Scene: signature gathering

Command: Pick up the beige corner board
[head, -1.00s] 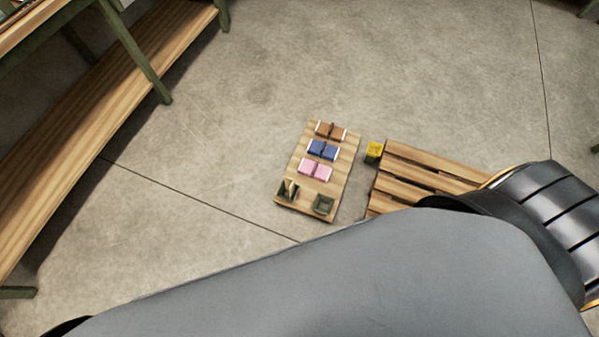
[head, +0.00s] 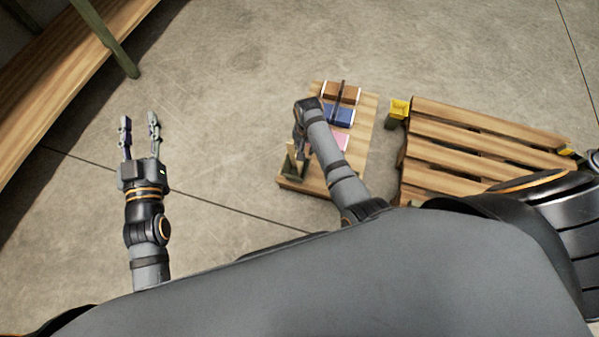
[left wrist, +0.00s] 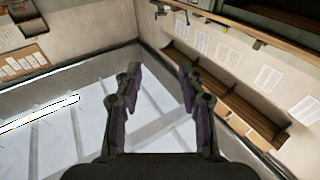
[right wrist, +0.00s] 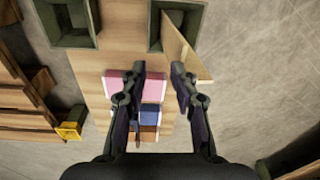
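The beige corner board (right wrist: 187,48) stands tilted in a dark green square holder (right wrist: 157,38) at one end of a low wooden table. In the head view the board (head: 294,162) shows beside my right gripper (head: 299,147), which partly hides it. In the right wrist view my right gripper (right wrist: 158,74) is open and empty, with its right fingertip close to the board's edge; whether they touch I cannot tell. My left gripper (head: 139,119) is open and empty over bare floor; it also shows open in the left wrist view (left wrist: 157,72).
The low table (head: 366,112) holds brown (head: 346,93), blue (head: 341,116) and pink (right wrist: 119,83) book-like items. A second green holder (right wrist: 68,22) stands beside the first. A slatted wooden pallet (head: 470,150) and a yellow-topped box (head: 400,108) are at right.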

